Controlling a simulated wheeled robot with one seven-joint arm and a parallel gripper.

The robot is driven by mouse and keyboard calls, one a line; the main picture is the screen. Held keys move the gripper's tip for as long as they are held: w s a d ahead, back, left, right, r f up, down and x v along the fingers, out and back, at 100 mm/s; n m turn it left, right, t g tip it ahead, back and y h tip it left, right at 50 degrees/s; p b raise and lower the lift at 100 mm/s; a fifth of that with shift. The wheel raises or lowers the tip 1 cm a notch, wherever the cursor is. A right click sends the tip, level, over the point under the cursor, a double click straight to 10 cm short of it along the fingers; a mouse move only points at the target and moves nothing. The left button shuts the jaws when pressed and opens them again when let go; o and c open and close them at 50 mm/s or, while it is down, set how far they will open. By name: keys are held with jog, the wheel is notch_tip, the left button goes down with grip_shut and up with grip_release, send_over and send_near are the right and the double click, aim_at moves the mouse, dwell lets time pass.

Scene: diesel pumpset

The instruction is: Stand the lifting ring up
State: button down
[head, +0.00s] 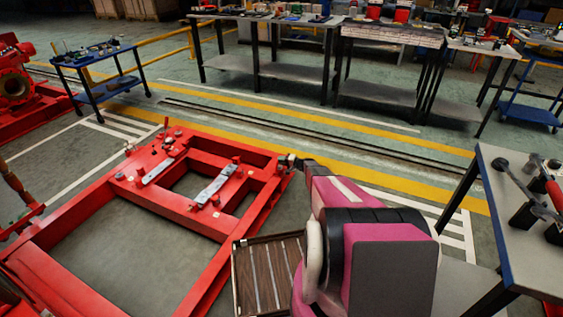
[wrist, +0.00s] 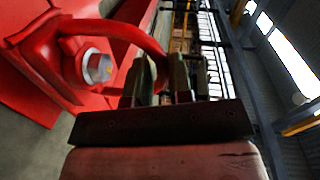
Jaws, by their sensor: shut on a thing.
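The red lifting ring (wrist: 146,42) shows in the wrist view as a curved loop beside a grey hex bolt (wrist: 97,66) on the red base frame. My gripper (wrist: 165,78) is shut on the outer part of the ring, with its dark fingers around the bar. In the head view my gripper (head: 288,161) is at the right far corner of the red frame (head: 95,202). There the ring is too small and covered to make out. I cannot tell the ring's exact tilt.
A slatted wooden tray (head: 262,275) lies on the floor beside the frame, close to my arm. A workbench (head: 515,220) with tools stands at the right. Long benches (head: 300,65) and a blue trolley (head: 100,85) are at the back. The floor beyond the frame is clear.

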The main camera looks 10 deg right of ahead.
jog(key=shift+s+a+f, duration=0.1)
jog(key=shift+s, duration=0.1)
jog(key=c, duration=1.1)
grip_release()
jog(key=v, duration=1)
jog(key=shift+s+d, duration=0.15)
jog(key=shift+d, duration=0.2)
